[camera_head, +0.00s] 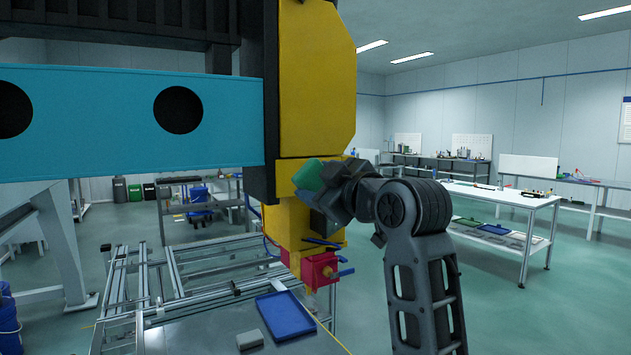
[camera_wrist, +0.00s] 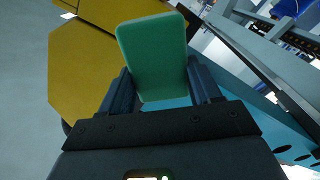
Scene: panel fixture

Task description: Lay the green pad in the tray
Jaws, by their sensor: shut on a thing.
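The green pad (camera_wrist: 155,55) is held between the two fingers of my gripper (camera_wrist: 160,85) in the wrist view. In the head view the pad (camera_head: 309,175) shows at the end of my gripper (camera_head: 322,182), raised in front of the yellow machine column. The blue tray (camera_head: 284,316) lies on the grey table surface, below and a little left of the gripper. The pad is well above the tray and apart from it. The visible part of the tray's inside looks empty.
A small grey block (camera_head: 249,340) lies left of the tray. The yellow column (camera_head: 316,80) with a red fitting (camera_head: 319,268) and blue levers stands close behind my gripper. A blue beam (camera_head: 130,120) spans the left. An aluminium frame (camera_head: 190,275) stands behind the tray.

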